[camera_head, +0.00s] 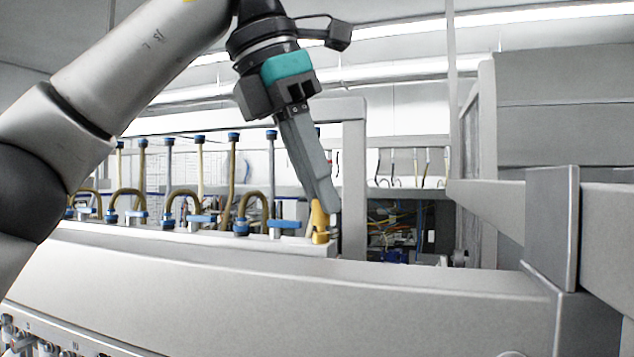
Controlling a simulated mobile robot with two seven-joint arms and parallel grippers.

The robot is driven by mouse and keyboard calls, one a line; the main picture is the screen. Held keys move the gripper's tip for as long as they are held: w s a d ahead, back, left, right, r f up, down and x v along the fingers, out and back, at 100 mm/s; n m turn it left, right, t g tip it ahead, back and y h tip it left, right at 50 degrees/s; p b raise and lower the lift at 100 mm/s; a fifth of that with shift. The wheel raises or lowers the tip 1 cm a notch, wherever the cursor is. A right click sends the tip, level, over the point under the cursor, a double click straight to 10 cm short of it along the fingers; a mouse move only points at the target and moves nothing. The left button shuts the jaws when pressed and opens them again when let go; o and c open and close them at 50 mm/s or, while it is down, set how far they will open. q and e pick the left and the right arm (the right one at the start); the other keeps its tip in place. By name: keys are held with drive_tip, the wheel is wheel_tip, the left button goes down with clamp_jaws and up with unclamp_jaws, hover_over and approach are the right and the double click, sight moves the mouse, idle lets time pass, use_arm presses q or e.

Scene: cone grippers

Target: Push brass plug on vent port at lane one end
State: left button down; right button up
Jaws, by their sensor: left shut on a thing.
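My left gripper (324,202) reaches down from the top of the picture, with its fingers angled down to the right. It is shut on the brass plug (319,222), a small yellow-gold piece at the fingertips. The plug is at the right end of the pale manifold block (290,241), close to its top surface. I cannot tell whether the plug touches the block or sits on a port. The vent port itself is not distinct under the plug and fingers. My right gripper is not in view.
Several blue-capped upright tubes and curved brown hoses (182,200) line the block to the left of the plug. A grey frame post (354,185) stands just right of the gripper. A wide grey beam (300,300) crosses in front. Wiring (398,225) fills an opening behind.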

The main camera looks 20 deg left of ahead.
use_arm(q)
drive_tip(key=shift+f, duration=0.2)
idle(0.3)
drive_tip(key=shift+c, duration=2)
unclamp_jaws()
drive_tip(key=shift+r, duration=0.1)
drive_tip(key=shift+r+p, duration=1.3)
drive_tip(key=shift+p, duration=0.05)
drive_tip(key=shift+r+p, duration=0.35)
drive_tip(key=shift+r, duration=0.8)
